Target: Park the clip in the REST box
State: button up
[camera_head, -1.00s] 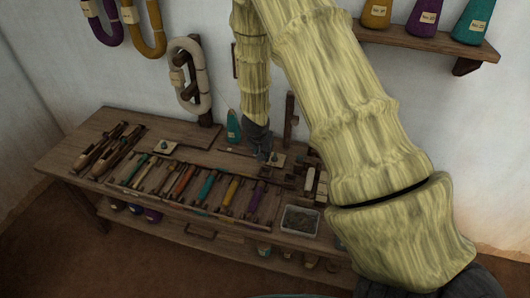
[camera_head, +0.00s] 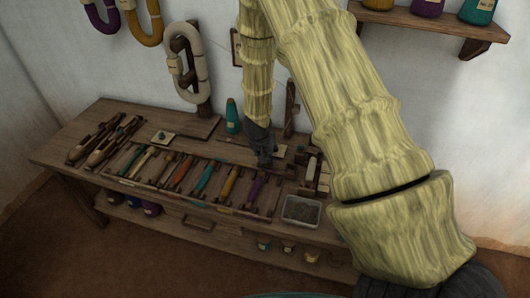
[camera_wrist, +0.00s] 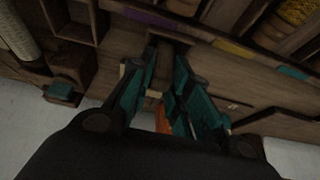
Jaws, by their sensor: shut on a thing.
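My gripper (camera_head: 264,162) hangs low over the back right of the workbench (camera_head: 70,150), just behind the tray of coloured bobbins. In the wrist view its two dark fingers with teal pads (camera_wrist: 167,52) are close together, with a narrow gap between them. I cannot make out the held clip clearly. A small orange piece (camera_wrist: 163,119) shows between the fingers near the palm; I cannot tell whether it is part of the clip. No REST label is readable, so I cannot tell which container is the REST box.
The bobbin tray (camera_head: 150,187) fills the middle of the bench. A light-rimmed tray (camera_head: 301,210) with grey contents stands at the right front. Wooden shuttles (camera_head: 105,142) lie at the left. A teal cone (camera_head: 232,118) and an upright post (camera_head: 290,105) stand near the gripper.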

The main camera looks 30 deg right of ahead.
dwell(0.4)
jog(key=o, duration=0.8)
jog(key=shift+o, duration=0.7)
jog(key=shift+o, duration=1.1)
notch_tip(320, 180, up, 8)
jog(key=p, duration=0.8)
